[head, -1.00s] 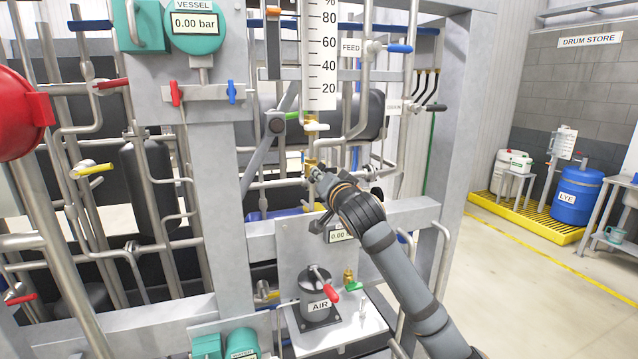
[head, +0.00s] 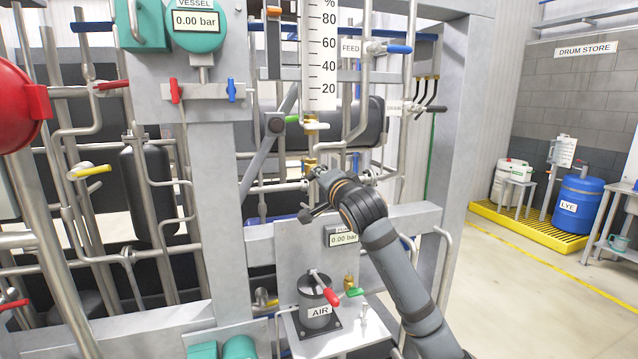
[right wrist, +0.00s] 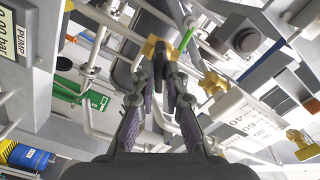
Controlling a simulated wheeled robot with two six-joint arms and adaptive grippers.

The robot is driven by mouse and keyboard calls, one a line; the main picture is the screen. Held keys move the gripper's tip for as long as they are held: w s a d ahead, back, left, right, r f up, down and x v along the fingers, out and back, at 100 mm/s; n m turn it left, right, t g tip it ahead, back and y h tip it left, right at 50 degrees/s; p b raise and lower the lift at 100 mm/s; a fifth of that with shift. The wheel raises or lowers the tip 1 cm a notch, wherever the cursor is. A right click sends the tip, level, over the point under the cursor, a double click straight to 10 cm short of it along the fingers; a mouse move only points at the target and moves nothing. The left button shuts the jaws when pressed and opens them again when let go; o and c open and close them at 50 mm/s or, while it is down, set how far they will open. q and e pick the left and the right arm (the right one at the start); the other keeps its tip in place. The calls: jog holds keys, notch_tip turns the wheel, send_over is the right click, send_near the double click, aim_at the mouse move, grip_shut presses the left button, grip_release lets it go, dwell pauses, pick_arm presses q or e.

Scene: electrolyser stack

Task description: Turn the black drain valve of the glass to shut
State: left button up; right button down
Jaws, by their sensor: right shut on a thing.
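The glass, with its white percent scale (head: 322,75), stands upright in the upper middle of the head view. Brass fittings (head: 311,160) sit below it. My right gripper (head: 313,176) is at the lower brass fitting, its arm coming from the lower right. In the right wrist view my right gripper's fingers (right wrist: 169,75) converge, shut on a small dark part, which I take to be the black drain valve's handle. Brass parts (right wrist: 213,83) show beside the fingertips. My left gripper is not in view.
Pipes crowd the left; open floor lies right.

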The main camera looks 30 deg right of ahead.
jog(key=shift+m+b, duration=0.6)
jog(key=shift+m, duration=0.3)
jog(key=shift+f+m+b, duration=0.1)
jog(key=shift+m+b, duration=1.8)
jog(key=shift+m, duration=0.2)
jog(key=c, duration=1.3)
grip_release()
jog(key=shift+o, duration=0.4)
jog(key=shift+s, duration=0.1)
